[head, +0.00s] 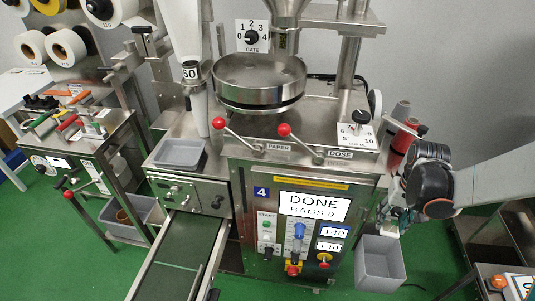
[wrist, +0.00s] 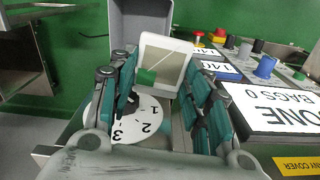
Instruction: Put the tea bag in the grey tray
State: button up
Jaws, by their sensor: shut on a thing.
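The tea bag (wrist: 172,58) is a pale square with a green patch and a thin line across it. It sits between the teal fingers of my gripper (wrist: 160,84) in the wrist view, which are shut on it. In the head view my gripper (head: 391,218) is at the right side of the machine, above the grey bin; the bag is too small to make out clearly there. The grey tray (head: 181,154) is shallow and looks empty. It lies on the steel top at the machine's left, well away from my gripper.
A deep grey bin (head: 380,269) stands on the green floor below my gripper. The machine's front panel (head: 300,232) reads DONE.

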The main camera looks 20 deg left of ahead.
aim_at(182, 156)
jog(key=i+u, duration=0.1)
jog(key=u, duration=0.3)
jog(key=i+j+u, duration=0.1)
jog(key=u, duration=0.35)
jog(key=i+u, duration=0.1)
jog(key=u, duration=0.3)
jog(key=i+u, duration=0.1)
jog(key=u, duration=0.35)
